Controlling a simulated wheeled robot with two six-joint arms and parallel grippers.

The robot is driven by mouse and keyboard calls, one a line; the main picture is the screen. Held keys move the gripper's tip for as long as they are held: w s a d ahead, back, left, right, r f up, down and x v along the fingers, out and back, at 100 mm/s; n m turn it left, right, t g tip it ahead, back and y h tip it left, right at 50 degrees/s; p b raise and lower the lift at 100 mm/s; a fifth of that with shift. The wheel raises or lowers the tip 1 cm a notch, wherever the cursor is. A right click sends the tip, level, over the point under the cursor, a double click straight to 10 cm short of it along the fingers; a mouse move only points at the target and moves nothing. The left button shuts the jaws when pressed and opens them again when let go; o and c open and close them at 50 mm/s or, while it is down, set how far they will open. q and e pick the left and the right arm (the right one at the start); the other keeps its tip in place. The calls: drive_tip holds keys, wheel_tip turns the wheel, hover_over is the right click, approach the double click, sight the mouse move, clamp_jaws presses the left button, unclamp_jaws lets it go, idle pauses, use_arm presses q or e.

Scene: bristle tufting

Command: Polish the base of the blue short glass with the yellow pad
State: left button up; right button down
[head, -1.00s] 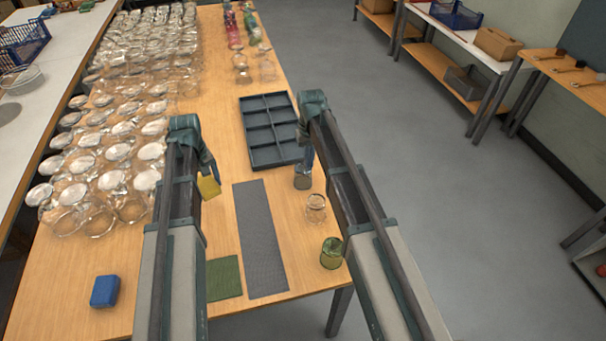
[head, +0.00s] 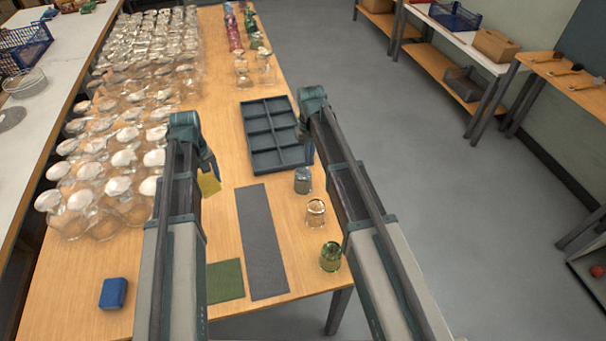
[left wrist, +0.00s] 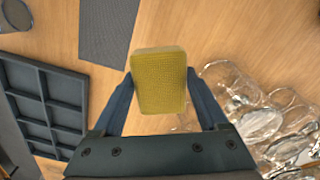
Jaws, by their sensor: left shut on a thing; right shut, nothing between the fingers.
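The yellow pad (head: 209,184) is held in my left gripper (head: 207,168), above the table. In the left wrist view the pad (left wrist: 159,82) sits between the two fingers (left wrist: 158,92), its broad face showing. The blue short glass (head: 303,181) stands on the table near its right edge, just below the dark tray in the picture. My right gripper (head: 309,154) is shut and empty, close to the glass's far side and partly hidden by its own arm. I cannot tell whether it touches the glass.
A tan glass (head: 316,213) and a green glass (head: 331,256) stand along the right edge. A grey mat (head: 262,240), green mat (head: 225,281) and blue block (head: 114,293) lie in front. The dark divided tray (head: 262,172) is behind. Many clear glasses (head: 125,160) crowd the left.

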use_arm(q)
drive_tip(key=shift+r+p, duration=0.4)
drive_tip(key=shift+r, duration=0.3)
use_arm(e)
drive_tip(key=shift+r, duration=0.7)
use_arm(q)
drive_tip(key=shift+r, duration=0.1)
use_arm(e)
drive_tip(key=shift+r, duration=0.1)
